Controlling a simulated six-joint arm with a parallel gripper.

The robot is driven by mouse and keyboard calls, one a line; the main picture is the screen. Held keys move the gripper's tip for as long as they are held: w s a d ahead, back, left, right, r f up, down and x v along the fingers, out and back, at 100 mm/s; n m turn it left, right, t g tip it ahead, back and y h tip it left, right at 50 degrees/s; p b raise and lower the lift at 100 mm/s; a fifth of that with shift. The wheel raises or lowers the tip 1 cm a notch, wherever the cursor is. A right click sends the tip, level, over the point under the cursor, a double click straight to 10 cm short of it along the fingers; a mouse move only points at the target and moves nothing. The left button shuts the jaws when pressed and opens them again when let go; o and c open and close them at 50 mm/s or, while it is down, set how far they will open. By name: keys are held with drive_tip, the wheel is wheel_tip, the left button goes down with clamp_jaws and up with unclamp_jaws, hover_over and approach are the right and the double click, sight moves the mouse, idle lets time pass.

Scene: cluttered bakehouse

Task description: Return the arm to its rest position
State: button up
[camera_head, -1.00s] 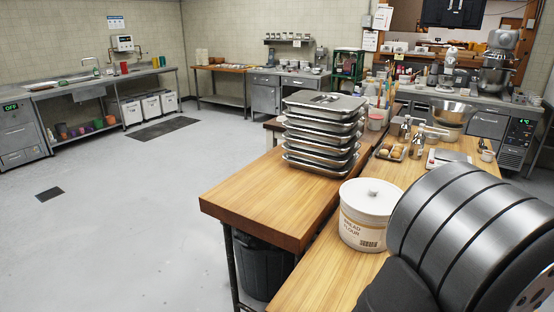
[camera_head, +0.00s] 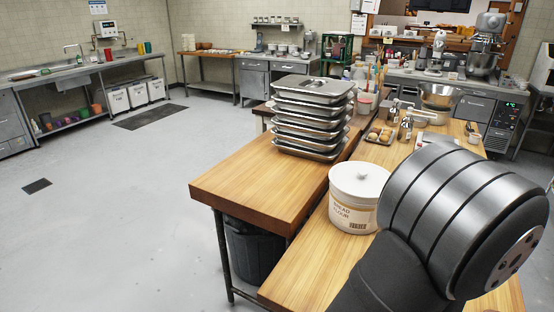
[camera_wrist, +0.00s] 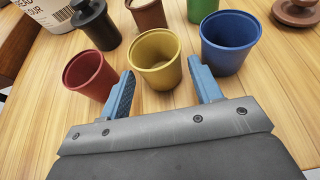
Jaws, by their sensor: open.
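My gripper (camera_wrist: 163,97) shows in the wrist view with its two blue fingers spread apart and nothing held between them. A yellow cup (camera_wrist: 154,58) stands just ahead of the gap between the fingers. A red cup (camera_wrist: 90,75) is by the left finger and a blue cup (camera_wrist: 229,42) is beyond the right finger. In the head view my dark arm with its ribbed metal joint fills the lower right. The gripper itself is not visible there.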

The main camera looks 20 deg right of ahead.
drive_tip(key=x, duration=0.4)
drive_tip(key=shift+f, duration=0.1)
wheel_tip(320, 180, up, 5)
drive_tip(key=shift+s+f, duration=0.15)
drive_tip(key=shift+s, duration=0.05)
drive_tip(key=s+a+r, duration=0.1)
drive_tip(key=s+r, duration=0.6)
drive_tip(key=s, duration=0.4)
drive_tip(key=w+d+r+n+t+y, duration=0.1)
drive_tip(key=w+d+n+t+y, duration=0.1)
drive_tip(key=w+d, duration=0.3)
drive_tip(key=w+d+r+n+t+y, duration=0.2)
drive_tip(key=w+d+n+y, duration=0.2)
drive_tip(key=w, duration=0.8)
drive_tip(key=shift+d+n+y, duration=0.4)
drive_tip(key=shift+d+y, duration=0.1)
